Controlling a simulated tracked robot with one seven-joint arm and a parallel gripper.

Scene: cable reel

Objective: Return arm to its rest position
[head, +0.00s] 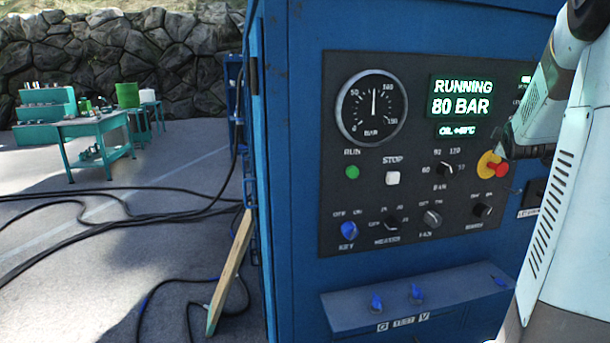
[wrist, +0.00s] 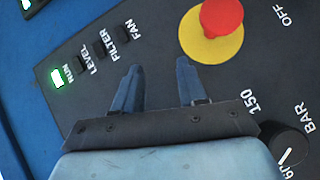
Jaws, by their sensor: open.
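My arm (head: 565,175) is white and stands at the right of the head view, in front of the blue cabinet. My gripper (wrist: 159,66) shows in the wrist view with its two fingers apart and nothing between them. It is over the black control panel (wrist: 140,25), just below the red stop button (wrist: 221,16) on its yellow disc. In the head view the button (head: 484,161) is at the panel's right, beside the end of my arm. The fingers are hard to make out there. I cannot tell whether they touch the panel.
The blue cabinet (head: 300,290) fills the middle and right. Its display (head: 463,97) reads RUNNING, 80 BAR. A lower ledge (head: 350,312) carries blue valves. A wooden board (head: 230,272) leans on the cabinet's left side. Black cables (head: 110,220) cross the ground. A green workbench (head: 95,130) stands far left.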

